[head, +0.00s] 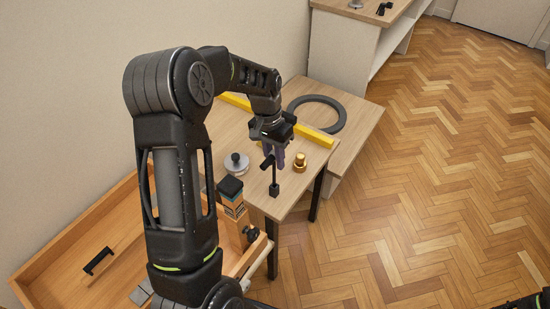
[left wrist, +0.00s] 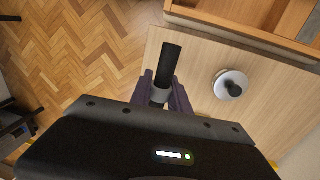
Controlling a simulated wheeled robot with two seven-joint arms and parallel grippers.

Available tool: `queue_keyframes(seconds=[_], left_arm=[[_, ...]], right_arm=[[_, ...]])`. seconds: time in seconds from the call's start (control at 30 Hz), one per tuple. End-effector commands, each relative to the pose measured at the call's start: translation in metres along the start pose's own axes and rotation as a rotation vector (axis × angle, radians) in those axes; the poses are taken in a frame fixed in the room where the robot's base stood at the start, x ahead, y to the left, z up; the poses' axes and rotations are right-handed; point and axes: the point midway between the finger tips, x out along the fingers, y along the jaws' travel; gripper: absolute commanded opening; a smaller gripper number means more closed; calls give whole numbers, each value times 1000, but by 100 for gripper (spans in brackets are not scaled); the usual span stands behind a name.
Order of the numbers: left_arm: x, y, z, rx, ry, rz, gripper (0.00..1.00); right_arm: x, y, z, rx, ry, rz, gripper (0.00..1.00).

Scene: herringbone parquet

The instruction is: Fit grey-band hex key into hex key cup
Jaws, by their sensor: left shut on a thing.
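My left gripper (head: 276,146) is over the small wooden table, its purple fingers pointing down. In the left wrist view the fingers (left wrist: 162,92) are shut on the black hex key (left wrist: 171,60), around its grey band (left wrist: 159,96). In the head view the key's short black arm (head: 266,163) sticks out left below the fingers. A thin dark shaft runs down to a small black block (head: 274,190), which looks like the hex key cup, near the table's front edge. I cannot tell whether the shaft is inside it. The block is hidden in the left wrist view.
A brass knobbed piece (head: 300,162) stands right of the key, and a grey disc with a black knob (head: 236,165) left. A yellow bar (head: 310,134) and a dark ring (head: 318,114) lie behind. A wooden tray (head: 60,262) is at left. Parquet floor is open at right.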

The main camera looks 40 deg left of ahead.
Motion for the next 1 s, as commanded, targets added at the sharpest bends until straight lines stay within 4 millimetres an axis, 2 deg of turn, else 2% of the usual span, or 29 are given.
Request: queue_keyframes(seconds=[1.0], left_arm=[[21,-3,0,0,0,0,0]], right_arm=[[14,5,0,0,0,0,36]])
